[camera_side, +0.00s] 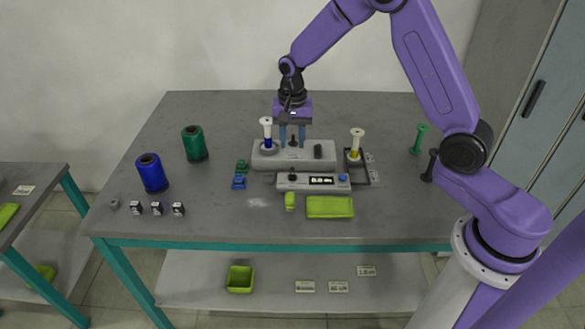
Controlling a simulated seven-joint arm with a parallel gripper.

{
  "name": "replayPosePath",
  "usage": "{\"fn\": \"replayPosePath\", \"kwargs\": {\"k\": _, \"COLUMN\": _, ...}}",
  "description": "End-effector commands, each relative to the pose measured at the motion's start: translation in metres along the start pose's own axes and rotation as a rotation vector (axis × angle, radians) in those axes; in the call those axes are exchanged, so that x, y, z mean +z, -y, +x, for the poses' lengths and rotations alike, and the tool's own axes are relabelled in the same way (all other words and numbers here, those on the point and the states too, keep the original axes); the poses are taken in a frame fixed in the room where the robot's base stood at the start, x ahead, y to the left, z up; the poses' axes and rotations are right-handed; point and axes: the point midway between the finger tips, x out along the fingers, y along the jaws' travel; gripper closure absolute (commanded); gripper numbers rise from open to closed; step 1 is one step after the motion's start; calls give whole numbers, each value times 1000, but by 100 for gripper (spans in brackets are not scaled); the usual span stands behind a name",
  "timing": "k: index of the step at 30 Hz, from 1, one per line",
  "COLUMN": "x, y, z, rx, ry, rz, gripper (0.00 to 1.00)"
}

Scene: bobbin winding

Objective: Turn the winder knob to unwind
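The winder (275,160) is a pale block near the middle of the table, with a white bobbin (266,123) carrying blue thread at its left. My gripper (292,141) points down over the winder, its blue fingers apart on either side of a small dark knob (293,142). I cannot tell whether the fingers touch it. A black block (318,151) sits at the winder's right. In front is a pale control box (302,186) with a display, a dark knob (292,175) and a blue button (343,177).
A blue spool (151,173) and a green spool (194,144) stand at left. A white bobbin (356,138) with yellow thread stands right of the winder, in a dark frame. A green bobbin (419,139) is farther right. A lime tray (330,207) lies in front.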

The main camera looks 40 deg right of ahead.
Motion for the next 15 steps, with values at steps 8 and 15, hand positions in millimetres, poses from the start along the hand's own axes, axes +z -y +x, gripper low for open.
{"fn": "replayPosePath", "kwargs": {"k": 8, "x": 1, "y": -1, "z": 54, "rx": 4, "ry": 3, "rz": 0, "gripper": 62}}
{"fn": "replayPosePath", "kwargs": {"k": 15, "x": 0, "y": 0, "z": 89, "rx": 1, "ry": 1, "rz": 0, "gripper": 62}}
